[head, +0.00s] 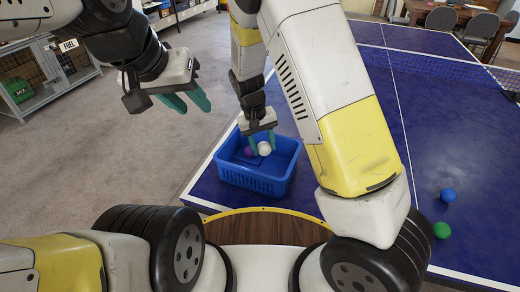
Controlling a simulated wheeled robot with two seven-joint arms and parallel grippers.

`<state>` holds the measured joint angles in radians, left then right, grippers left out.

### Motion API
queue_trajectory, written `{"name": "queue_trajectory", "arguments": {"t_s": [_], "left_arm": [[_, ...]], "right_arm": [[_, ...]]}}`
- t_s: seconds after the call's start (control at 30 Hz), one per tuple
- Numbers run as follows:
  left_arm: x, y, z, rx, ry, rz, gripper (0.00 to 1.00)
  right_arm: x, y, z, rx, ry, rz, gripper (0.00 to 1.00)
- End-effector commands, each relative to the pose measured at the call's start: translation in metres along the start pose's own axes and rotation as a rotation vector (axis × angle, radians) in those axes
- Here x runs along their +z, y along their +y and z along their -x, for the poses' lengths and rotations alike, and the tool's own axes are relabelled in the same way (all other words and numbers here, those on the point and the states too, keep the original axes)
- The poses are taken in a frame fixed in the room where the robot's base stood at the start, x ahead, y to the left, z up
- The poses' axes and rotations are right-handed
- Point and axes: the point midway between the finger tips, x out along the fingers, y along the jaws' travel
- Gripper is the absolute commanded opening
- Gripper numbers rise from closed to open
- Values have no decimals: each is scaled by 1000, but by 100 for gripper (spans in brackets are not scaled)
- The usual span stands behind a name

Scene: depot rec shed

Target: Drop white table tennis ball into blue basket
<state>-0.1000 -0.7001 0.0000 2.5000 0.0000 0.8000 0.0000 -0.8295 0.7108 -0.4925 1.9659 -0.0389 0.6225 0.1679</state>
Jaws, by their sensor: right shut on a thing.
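A blue basket (258,184) stands at the near left corner of the blue table. My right gripper (264,145) reaches down over the basket from above. It is shut on the white table tennis ball (264,149), which shows between its teal fingers, within the basket's outline. How high the ball is above the basket floor is hard to tell. A purple ball (249,151) shows just left of the white ball, apparently inside the basket. My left gripper (188,102) is open and empty, over the floor to the left of the table.
A blue ball (447,195) and a green ball (441,230) lie on the right of the table (350,75). A net (440,69) crosses its far part. A wire cage (45,75) stands at the left. Chairs (481,27) stand at the back right.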

Motion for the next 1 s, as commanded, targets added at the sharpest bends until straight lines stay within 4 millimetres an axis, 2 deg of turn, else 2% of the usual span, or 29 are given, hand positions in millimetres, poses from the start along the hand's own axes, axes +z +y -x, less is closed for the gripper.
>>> {"name": "queue_trajectory", "arguments": {"t_s": [0.03,0.07,0.2,0.57,0.9,1.0], "left_arm": [[0,0,0,0,0,0,36],[0,0,0,0,0,0,36],[0,0,0,0,0,0,36],[0,0,0,0,0,0,36],[0,0,0,0,0,0,36],[0,0,0,0,0,0,36]], "right_arm": [[0,0,0,0,0,0,5],[0,0,0,0,0,0,46],[0,0,0,0,0,0,69],[0,0,6,-1,1,0,69],[-1,0,60,-2,3,1,69],[-1,0,71,-1,2,1,69]]}}
